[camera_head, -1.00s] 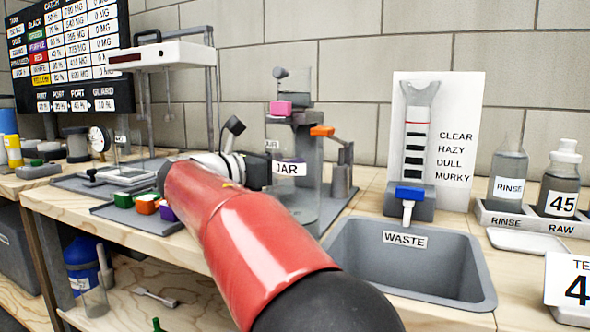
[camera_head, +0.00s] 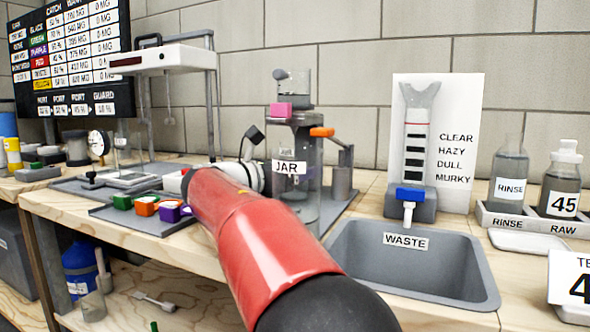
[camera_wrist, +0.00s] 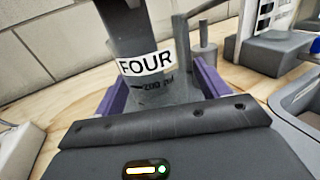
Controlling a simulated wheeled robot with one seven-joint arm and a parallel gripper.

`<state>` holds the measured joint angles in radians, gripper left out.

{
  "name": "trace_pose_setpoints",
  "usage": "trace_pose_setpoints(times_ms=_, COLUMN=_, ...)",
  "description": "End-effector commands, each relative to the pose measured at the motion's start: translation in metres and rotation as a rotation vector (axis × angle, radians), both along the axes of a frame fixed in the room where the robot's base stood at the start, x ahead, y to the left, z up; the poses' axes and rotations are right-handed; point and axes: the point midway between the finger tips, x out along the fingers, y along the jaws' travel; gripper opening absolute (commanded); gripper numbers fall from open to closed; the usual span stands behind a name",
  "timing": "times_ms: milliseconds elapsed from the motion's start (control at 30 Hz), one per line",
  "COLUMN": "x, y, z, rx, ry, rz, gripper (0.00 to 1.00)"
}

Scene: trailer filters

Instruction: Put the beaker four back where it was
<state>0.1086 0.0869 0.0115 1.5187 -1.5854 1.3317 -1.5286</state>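A clear beaker labelled FOUR (camera_wrist: 147,82) stands upright in the wrist view, between the two purple fingers of my gripper (camera_wrist: 164,88). The fingers appear to touch it on both sides, so my gripper looks shut on it. Its foot is partly hidden by the gripper body, so I cannot tell whether it rests on a surface. In the head view my gripper and the beaker are hidden behind my red arm, close to the glass vessel labelled JAR (camera_head: 290,168).
A grey cylinder (camera_head: 341,183) stands right of the jar. The waste basin (camera_head: 472,287) is at front right, with the clarity gauge (camera_head: 415,200) behind it. Coloured blocks (camera_head: 146,206) sit on a grey tray at left, near the gantry stand (camera_head: 160,57).

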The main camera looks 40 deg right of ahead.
Motion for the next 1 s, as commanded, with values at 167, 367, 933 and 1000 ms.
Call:
trace_pose_setpoints(times_ms=167, x=0.000, y=0.000, z=0.000, rx=0.000, ry=0.000, rz=0.000, gripper=0.74)
trace_pose_setpoints(times_ms=367, x=-0.001, y=0.013, z=0.003, rx=0.000, ry=0.000, rz=0.004, gripper=0.74)
trace_pose_setpoints(times_ms=933, x=-0.016, y=0.113, z=0.002, rx=0.000, ry=0.001, rz=0.002, gripper=0.74)
trace_pose_setpoints(times_ms=1000, x=-0.016, y=0.117, z=0.002, rx=0.000, ry=0.001, rz=0.002, gripper=0.74)
